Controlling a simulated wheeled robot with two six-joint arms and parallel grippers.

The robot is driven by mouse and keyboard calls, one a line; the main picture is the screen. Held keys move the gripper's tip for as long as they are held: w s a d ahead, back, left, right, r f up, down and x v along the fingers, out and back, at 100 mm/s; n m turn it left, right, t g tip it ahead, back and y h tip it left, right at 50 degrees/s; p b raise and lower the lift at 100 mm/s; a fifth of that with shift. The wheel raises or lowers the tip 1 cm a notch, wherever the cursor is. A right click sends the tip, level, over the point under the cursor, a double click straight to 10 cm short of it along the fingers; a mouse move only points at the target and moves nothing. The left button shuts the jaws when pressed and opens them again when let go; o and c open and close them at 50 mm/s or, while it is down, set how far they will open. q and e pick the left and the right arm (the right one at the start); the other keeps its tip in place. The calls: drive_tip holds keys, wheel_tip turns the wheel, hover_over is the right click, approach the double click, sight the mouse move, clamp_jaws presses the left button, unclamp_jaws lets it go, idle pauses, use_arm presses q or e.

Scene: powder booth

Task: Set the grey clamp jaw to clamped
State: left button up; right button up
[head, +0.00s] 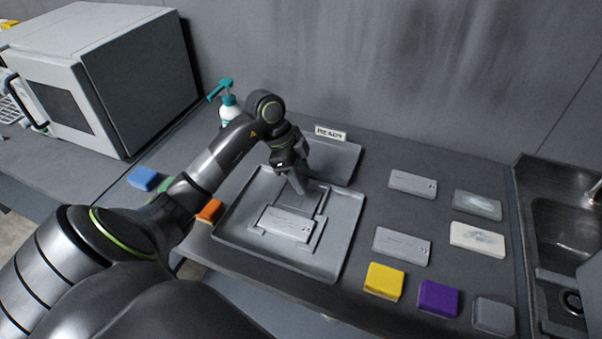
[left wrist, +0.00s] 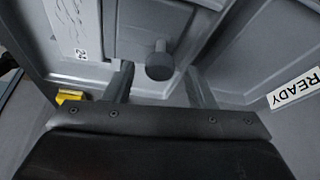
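A light grey tray (head: 345,235) on the bench holds a fixture with a grey plate (head: 287,224) in it. The grey clamp jaw (head: 316,196) lies behind the plate, partly hidden by my left gripper (head: 297,187). In the left wrist view a round grey knob (left wrist: 160,60) stands up from the jaw (left wrist: 140,25). The fingers of my left gripper (left wrist: 160,88) are apart, one on each side of the knob's line, with nothing held. The plate's marked corner (left wrist: 80,45) shows at upper left. I cannot tell the jaw's exact setting. My right gripper is not in view.
A smaller tray (head: 338,160) with a READY sign (head: 331,133) stands behind. A pump bottle (head: 228,105) is behind my left arm. Several plates and coloured blocks, including a yellow one (head: 384,281), lie at right before a sink (head: 565,225). A white oven (head: 110,80) stands left.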

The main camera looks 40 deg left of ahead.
use_arm(q)
drive_tip(key=b+v, duration=0.2)
drive_tip(key=v, duration=1.5)
drive_tip(key=shift+a+r, duration=0.15)
drive_tip(key=shift+s+r, duration=0.1)
